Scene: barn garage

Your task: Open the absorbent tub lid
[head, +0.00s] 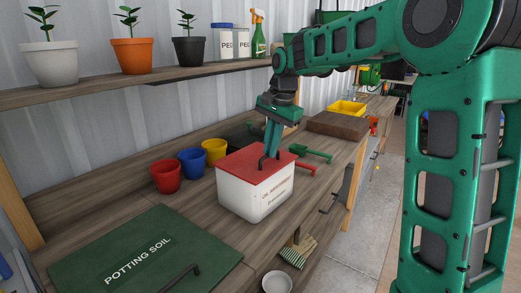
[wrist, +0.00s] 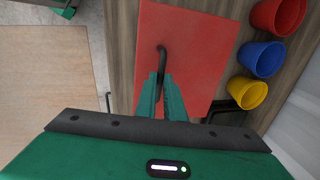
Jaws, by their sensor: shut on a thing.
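The absorbent tub (head: 250,200) is a white box with printed red lettering on its front, standing on the wooden bench. Its red lid (head: 252,163) lies flat on top and looks closed. A dark handle (head: 263,162) stands up from the lid; the handle also shows in the wrist view (wrist: 161,55). My gripper (head: 270,152) reaches down from above, its green fingers shut on the handle. In the wrist view my gripper (wrist: 161,80) has the handle between its fingertips, over the red lid (wrist: 190,50). The fingers hide part of the handle.
Red (head: 166,176), blue (head: 192,163) and yellow (head: 214,152) pots stand left of the tub. A green trowel (head: 312,152) lies behind it at right. A green potting soil lid (head: 145,255) lies in front. A shelf (head: 150,80) with potted plants runs above at left.

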